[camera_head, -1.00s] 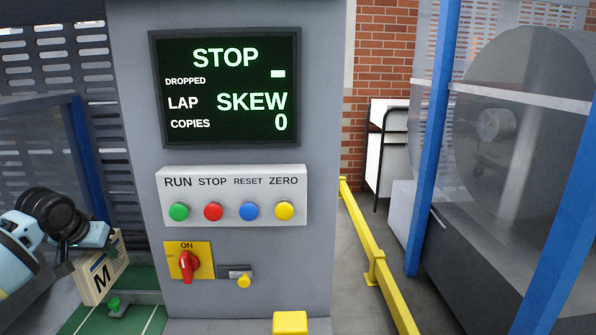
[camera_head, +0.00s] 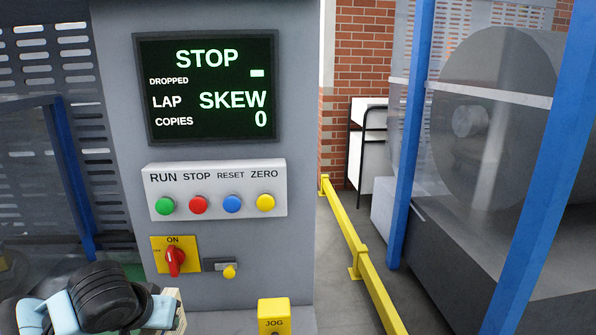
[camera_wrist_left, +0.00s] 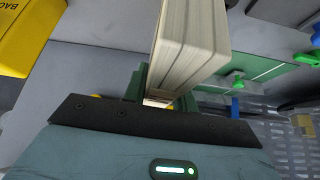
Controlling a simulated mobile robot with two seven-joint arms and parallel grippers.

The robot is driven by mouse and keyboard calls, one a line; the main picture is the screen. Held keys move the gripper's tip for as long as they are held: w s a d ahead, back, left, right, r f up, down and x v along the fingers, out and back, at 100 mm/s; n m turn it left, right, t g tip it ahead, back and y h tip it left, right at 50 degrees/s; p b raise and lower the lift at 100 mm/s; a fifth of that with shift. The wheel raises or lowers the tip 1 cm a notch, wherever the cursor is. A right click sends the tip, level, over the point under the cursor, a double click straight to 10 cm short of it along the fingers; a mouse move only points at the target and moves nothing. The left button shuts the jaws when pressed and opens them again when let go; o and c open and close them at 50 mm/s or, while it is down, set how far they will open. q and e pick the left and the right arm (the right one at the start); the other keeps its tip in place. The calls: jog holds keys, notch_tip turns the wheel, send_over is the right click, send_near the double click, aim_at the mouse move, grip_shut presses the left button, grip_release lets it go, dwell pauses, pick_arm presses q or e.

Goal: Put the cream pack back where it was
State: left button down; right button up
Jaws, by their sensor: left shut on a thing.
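The cream pack (camera_wrist_left: 190,45) is a block of stacked cream sheets and fills the upper middle of the left wrist view. My left gripper (camera_wrist_left: 165,92) is shut on its near end and holds it. In the head view my left gripper (camera_head: 150,312) is at the bottom left, in front of the grey control cabinet. Only a cream edge of the pack (camera_head: 174,309) shows beside it; the rest is hidden behind the wrist. My right gripper is in neither view.
The cabinet's screen (camera_head: 205,88) reads STOP, LAP SKEW, COPIES 0. Below are push buttons (camera_head: 215,204) and a red switch (camera_head: 174,262). A yellow JOG box (camera_head: 274,317) is at the bottom, right of my gripper. A yellow rail (camera_head: 352,250) runs along the floor. The wrist view shows a green surface (camera_wrist_left: 262,68).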

pick_arm(q)
jog(key=d, duration=0.1)
jog(key=s+d, duration=0.1)
jog(key=d, duration=0.1)
jog(key=s+d, duration=0.1)
jog(key=shift+s+d+f, duration=0.1)
jog(key=shift+d+f, duration=0.15)
jog(key=shift+f, duration=0.15)
dwell(0.4)
dwell(1.0)
jog(key=shift+a, duration=0.1)
